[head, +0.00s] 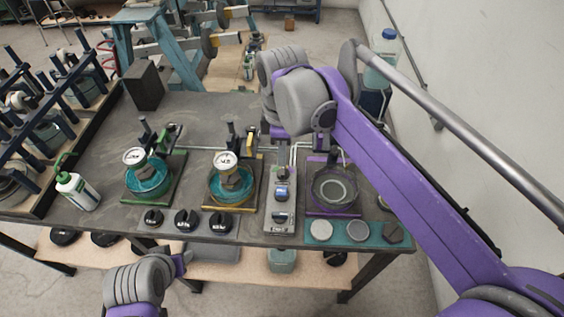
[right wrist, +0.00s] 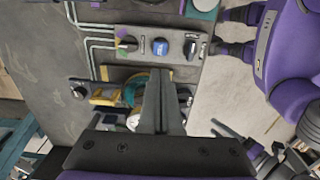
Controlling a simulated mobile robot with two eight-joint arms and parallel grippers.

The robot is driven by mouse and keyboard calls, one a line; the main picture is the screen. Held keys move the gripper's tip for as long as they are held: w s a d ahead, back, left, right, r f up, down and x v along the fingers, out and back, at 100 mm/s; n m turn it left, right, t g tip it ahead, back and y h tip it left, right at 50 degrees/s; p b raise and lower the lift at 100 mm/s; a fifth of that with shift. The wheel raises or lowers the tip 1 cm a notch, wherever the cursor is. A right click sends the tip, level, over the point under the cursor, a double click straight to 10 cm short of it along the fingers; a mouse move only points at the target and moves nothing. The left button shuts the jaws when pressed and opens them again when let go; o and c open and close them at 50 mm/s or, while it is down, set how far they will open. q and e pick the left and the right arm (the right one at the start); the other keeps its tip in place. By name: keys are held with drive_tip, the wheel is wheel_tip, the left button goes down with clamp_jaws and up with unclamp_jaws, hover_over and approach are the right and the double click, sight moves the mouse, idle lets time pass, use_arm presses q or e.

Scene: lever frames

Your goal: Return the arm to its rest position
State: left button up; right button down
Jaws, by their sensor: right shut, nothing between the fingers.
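My right arm (head: 400,160) is purple and reaches in from the lower right over the workbench, with its grey wrist joints (head: 300,100) high above it. My right gripper (head: 279,148) points down above the grey control panel (head: 281,212). In the right wrist view its fingers (right wrist: 159,78) are together and empty, with the control panel (right wrist: 155,50) beyond them. In the head view the fingertips are small, so any contact with the panel cannot be told. My left arm (head: 138,285) shows at the bottom left, in front of the bench edge; its fingers are not clear.
Gauges over teal bowls stand on a green plate (head: 172,195) and a yellow plate (head: 245,198). A purple plate (head: 330,208) lies right of the panel. A white bottle (head: 76,190) stands at left. A metal rail (head: 470,130) runs along the right wall.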

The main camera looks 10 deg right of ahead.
drive_tip(key=shift+r, duration=0.1)
idle(0.7)
drive_tip(key=s+d+f+m+t, duration=0.2)
drive_tip(key=s+f+m, duration=0.2)
drive_tip(key=m, duration=0.1)
drive_tip(key=s+d+f+m+t, duration=0.2)
drive_tip(key=s+d+f+m, duration=0.1)
drive_tip(key=s+f+m, duration=0.2)
drive_tip(key=s+d+f+m+t, duration=0.1)
drive_tip(key=s+d+f+m, duration=0.1)
drive_tip(key=s+f+m, duration=0.2)
drive_tip(key=shift+s+d+f+m+t, duration=0.15)
drive_tip(key=shift+d+f+m+t, duration=0.2)
drive_tip(key=shift+d+m+t, duration=0.05)
drive_tip(key=w+a+r+n+g, duration=0.3)
drive_tip(key=w+a+r+n, duration=0.1)
drive_tip(key=w+r+n, duration=0.2)
drive_tip(key=w+a+r+n+g, duration=0.2)
drive_tip(key=w+a+r+n, duration=0.2)
drive_tip(key=w+r+n, duration=0.3)
drive_tip(key=shift+w+r+n+g+b, duration=0.25)
drive_tip(key=shift+r+n+g+b, duration=0.15)
drive_tip(key=shift+r+n, duration=0.7)
